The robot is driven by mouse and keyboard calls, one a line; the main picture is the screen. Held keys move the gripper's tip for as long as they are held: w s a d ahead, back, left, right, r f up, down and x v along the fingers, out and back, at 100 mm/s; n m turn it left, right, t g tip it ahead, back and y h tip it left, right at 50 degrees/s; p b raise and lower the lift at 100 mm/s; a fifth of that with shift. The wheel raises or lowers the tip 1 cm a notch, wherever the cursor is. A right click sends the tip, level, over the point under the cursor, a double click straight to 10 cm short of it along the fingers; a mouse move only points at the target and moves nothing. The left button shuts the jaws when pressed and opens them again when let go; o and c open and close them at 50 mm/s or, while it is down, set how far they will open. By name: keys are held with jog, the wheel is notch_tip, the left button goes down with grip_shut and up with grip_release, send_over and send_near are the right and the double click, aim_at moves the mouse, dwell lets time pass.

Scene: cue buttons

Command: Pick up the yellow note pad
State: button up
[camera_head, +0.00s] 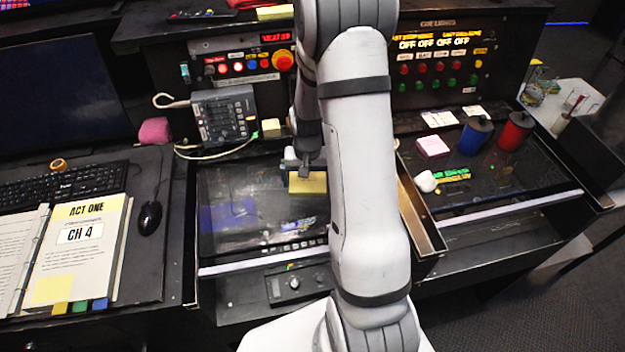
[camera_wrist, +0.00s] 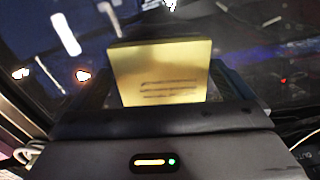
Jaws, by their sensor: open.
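The yellow note pad (camera_head: 307,183) is on or just above the dark glossy panel in the middle of the desk, left of my arm. In the wrist view the yellow note pad (camera_wrist: 160,68) fills the space between the fingers, with several dark lines of writing on its face. My gripper (camera_head: 304,165) is right at the pad, pointing down. In the wrist view my gripper (camera_wrist: 160,92) is open, with a dark finger on each side of the pad. Whether the fingers touch it cannot be told. The pad's lower edge is hidden behind the gripper body.
A grey phone-like keypad unit (camera_head: 225,117) stands behind on the left. An open binder (camera_head: 75,245) and a black mouse (camera_head: 150,216) lie at left.

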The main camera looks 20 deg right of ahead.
jog(key=shift+f, duration=0.2)
jog(key=shift+c, duration=0.3)
jog(key=c, duration=0.6)
jog(key=shift+r, duration=0.1)
jog(key=shift+c, duration=0.2)
